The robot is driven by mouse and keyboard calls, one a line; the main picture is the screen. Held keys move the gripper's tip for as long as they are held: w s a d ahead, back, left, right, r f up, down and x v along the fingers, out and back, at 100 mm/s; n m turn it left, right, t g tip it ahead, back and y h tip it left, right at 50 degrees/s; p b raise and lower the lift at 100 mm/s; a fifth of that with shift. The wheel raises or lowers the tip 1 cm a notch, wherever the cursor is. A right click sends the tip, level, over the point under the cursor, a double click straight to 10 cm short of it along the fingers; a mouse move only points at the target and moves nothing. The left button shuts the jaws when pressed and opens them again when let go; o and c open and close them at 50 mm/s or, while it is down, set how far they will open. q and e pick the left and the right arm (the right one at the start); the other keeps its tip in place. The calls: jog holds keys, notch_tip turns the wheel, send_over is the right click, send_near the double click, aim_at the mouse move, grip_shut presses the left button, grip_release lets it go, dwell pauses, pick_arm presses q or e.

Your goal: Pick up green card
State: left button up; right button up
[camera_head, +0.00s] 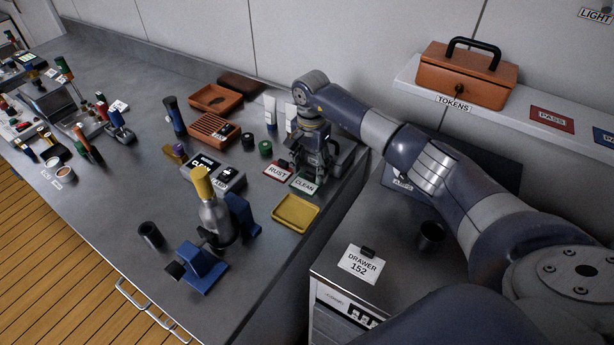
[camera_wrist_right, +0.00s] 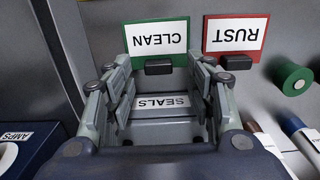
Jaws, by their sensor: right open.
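The green card (camera_head: 304,184), a white label marked CLEAN with a green border, lies on the grey bench at the right end. It also shows upside down in the right wrist view (camera_wrist_right: 157,38), with a small black tab on its near edge. My right gripper (camera_head: 314,172) is over the bench beside the card. In the right wrist view my right gripper (camera_wrist_right: 157,82) is open and empty. Its fingertips lie to either side of the tab in the picture; I cannot tell the height gap. My left gripper is not in view.
The red RUST card (camera_head: 278,171) lies right beside the green one, also in the right wrist view (camera_wrist_right: 235,36). A yellow tray (camera_head: 296,213) is in front. A SEALS label (camera_wrist_right: 162,102) shows between the fingers. A green-ended roll (camera_wrist_right: 292,78) stands nearby. The wall is close behind.

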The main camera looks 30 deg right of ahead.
jog(key=shift+s+f, duration=0.1)
jog(key=shift+f, duration=0.45)
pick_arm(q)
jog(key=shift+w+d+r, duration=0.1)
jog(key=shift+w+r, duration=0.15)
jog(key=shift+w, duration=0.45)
pick_arm(e)
jog(key=c, duration=0.9)
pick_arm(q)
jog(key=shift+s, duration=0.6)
pick_arm(e)
jog(key=shift+c, duration=0.5)
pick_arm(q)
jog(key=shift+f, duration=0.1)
